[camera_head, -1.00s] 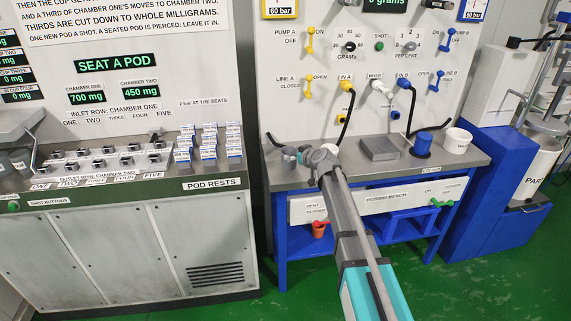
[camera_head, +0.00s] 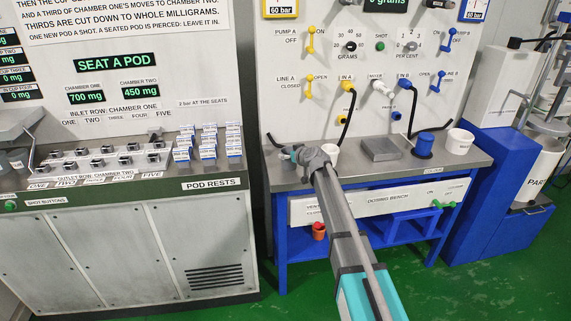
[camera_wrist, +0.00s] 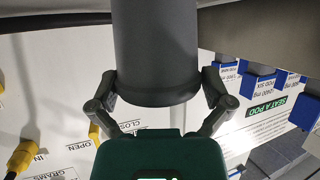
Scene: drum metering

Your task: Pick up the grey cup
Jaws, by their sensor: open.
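My gripper (camera_wrist: 160,95) shows in the wrist view with its two dark fingers spread apart. A dark grey cylinder (camera_wrist: 155,45) stands between and beyond the fingers, with narrow gaps or light contact at its sides; I cannot tell which. It looks like the grey cup, but its far part runs out of the frame. In the head view my gripper (camera_head: 290,153) is over the left end of the dosing bench (camera_head: 465,162). The arm and wrist hide what is directly at the fingers there.
A white cup (camera_head: 331,153) stands just behind my wrist. A grey block (camera_head: 381,149), a blue cylinder (camera_head: 424,144) and another white cup (camera_head: 459,141) stand farther right. Pod racks (camera_head: 208,145) are on the left counter. A black hose (camera_head: 347,122) hangs by the panel.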

